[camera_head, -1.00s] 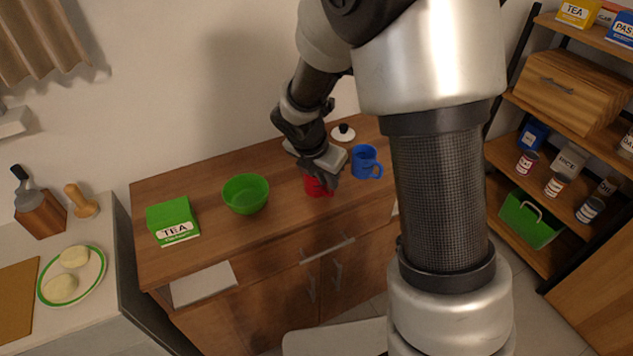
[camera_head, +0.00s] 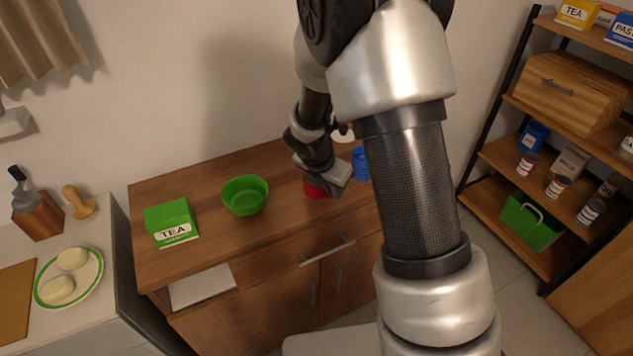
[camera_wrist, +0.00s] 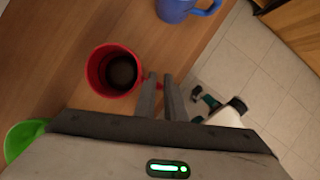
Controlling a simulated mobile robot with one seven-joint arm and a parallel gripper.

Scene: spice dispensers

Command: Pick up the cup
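The red cup (camera_head: 317,189) stands on the wooden counter, partly hidden behind my gripper (camera_head: 322,180) in the head view. In the wrist view the red cup (camera_wrist: 97,70) shows its open top and dark inside, with its handle toward my fingers. My gripper (camera_wrist: 160,78) is at the handle side; its two fingers are a short gap apart, with a bit of red handle at or between their tips. I see no firm closing on it. A blue cup (camera_head: 360,162) stands to the right, also in the wrist view (camera_wrist: 174,10).
A green bowl (camera_head: 245,196) and a green tea box (camera_head: 171,222) stand to the left on the counter (camera_head: 215,250). A white lid-like thing is behind, partly hidden by my arm. The counter's front edge is close to the cup. Shelves (camera_head: 490,195) stand at right.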

